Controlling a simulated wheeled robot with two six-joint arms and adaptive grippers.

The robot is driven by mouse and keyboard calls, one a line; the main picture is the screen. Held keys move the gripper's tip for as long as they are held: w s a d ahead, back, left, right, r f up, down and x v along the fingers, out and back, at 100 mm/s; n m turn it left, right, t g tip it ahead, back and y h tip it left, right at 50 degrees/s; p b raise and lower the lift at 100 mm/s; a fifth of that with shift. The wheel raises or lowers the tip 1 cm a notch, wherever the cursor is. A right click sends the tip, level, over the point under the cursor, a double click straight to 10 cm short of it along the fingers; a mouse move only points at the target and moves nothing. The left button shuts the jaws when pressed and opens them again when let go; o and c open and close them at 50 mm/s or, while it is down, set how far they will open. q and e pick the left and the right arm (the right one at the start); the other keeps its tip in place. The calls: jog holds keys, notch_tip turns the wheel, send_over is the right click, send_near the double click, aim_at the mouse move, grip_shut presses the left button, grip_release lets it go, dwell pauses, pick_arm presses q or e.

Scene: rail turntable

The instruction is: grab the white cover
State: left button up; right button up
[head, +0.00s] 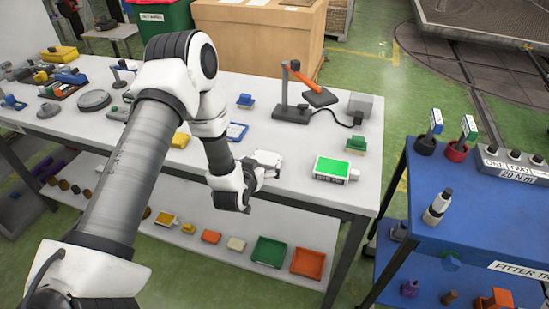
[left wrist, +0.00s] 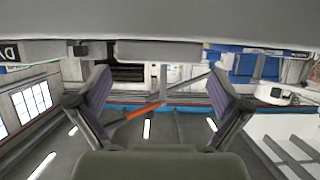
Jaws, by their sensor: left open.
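My left gripper (head: 266,172) is low over the near part of the white workbench, left of a white box with a green top (head: 331,169). A small white piece (head: 267,157) shows right at the gripper; I cannot tell whether it is the white cover or part of the gripper. In the left wrist view the fingers of the left gripper (left wrist: 158,88) are spread wide apart, with nothing clearly held between them. A wide grey surface fills the top of that view. My right gripper is not in view.
A lamp stand with an orange arm (head: 301,84) and a grey box (head: 360,103) stand behind. A green block (head: 356,144) and a blue block (head: 245,100) sit on the bench (head: 200,84). A blue cart (head: 490,225) stands at the right.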

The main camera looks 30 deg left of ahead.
aim_at(268, 155)
pick_arm(q)
jog(key=shift+w+a+p, duration=0.1)
jog(key=shift+w+p, duration=0.3)
jog(key=shift+w, duration=0.4)
jog(key=p+x, duration=0.1)
jog(key=x, duration=0.3)
jog(key=shift+w, duration=0.15)
jog(key=shift+w+a+f, duration=0.1)
jog(key=shift+w, duration=0.05)
jog(key=shift+c, duration=0.7)
jog(key=c, duration=0.9)
